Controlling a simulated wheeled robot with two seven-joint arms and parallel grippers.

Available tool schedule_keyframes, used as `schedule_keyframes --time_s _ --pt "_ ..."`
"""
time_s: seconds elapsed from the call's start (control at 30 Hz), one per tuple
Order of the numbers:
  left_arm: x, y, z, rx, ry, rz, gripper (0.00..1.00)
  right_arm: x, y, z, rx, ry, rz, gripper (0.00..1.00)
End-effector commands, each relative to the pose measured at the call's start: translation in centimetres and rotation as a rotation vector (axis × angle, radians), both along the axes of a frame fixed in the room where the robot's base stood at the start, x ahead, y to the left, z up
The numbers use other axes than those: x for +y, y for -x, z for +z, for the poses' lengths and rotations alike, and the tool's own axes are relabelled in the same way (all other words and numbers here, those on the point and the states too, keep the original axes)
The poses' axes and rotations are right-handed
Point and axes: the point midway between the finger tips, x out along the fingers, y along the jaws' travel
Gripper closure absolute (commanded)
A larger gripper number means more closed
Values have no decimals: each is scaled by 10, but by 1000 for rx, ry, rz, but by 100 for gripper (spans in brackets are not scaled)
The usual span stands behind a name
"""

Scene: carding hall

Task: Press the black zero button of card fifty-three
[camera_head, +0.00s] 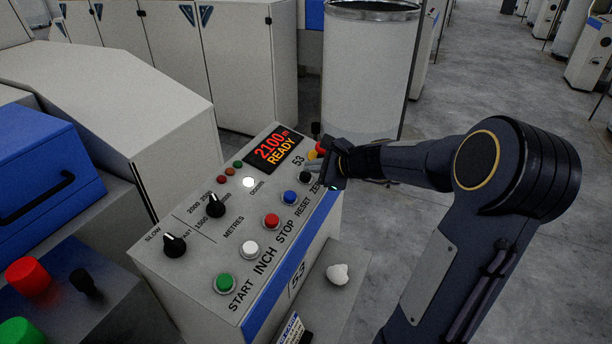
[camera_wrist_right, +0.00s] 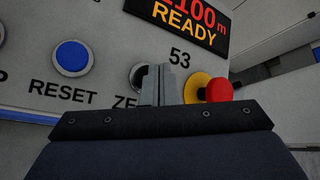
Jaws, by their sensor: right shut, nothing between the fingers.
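The control panel (camera_head: 195,262) of card fifty-three carries a row of buttons labelled START, INCH, STOP, RESET and ZERO. The black zero button (camera_head: 305,178) is at the far end of the row. In the right wrist view the zero button (camera_wrist_right: 136,75) is partly covered by my fingers, and its label is cut off. My right gripper (camera_head: 312,165) is shut and empty, with its fingertips right by the zero button. In the right wrist view the fingertips (camera_wrist_right: 159,72) overlap the button's right side; I cannot tell whether they touch it. The display (camera_head: 274,148) reads 2100 m READY. My left gripper is out of view.
The blue reset button (camera_head: 290,197) sits beside the zero button. A red mushroom button on a yellow base (camera_wrist_right: 218,91) is close on the fingers' other side. A tall white can (camera_head: 368,75) stands behind the panel. A white tuft (camera_head: 338,274) lies on the ledge below.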

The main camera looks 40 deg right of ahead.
Motion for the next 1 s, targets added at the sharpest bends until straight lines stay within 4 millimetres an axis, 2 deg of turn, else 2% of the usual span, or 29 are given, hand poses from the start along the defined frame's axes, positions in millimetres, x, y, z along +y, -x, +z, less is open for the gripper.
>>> schedule_keyframes --time_s 0.1,1.0 --pt "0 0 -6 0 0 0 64 0 -1 -6 0 0 0 100" --pt "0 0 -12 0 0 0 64 2 -3 -11 0 0 0 100"
